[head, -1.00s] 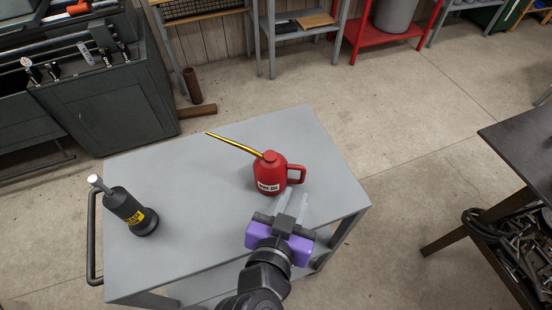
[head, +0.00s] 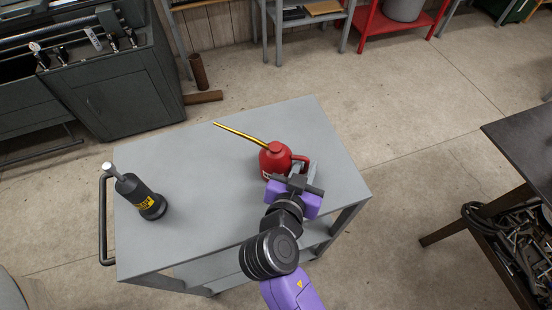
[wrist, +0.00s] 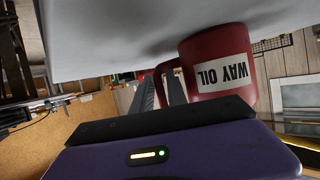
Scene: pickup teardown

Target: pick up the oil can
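The red oil can (head: 274,161) with a long gold spout stands upright on the grey cart top (head: 190,180). In the wrist view the can (wrist: 222,75) appears upside down, with its "WAY OIL" label. My gripper (head: 303,170) is at the can's right side, by its handle. In the wrist view my gripper's two fingers (wrist: 160,86) are apart, with part of the red handle showing between them. I cannot tell whether they touch it.
A dark table (head: 525,140) with a bin of metal parts below is at the right. A grey machine (head: 105,75) stands at the back left. The cart's middle is clear.

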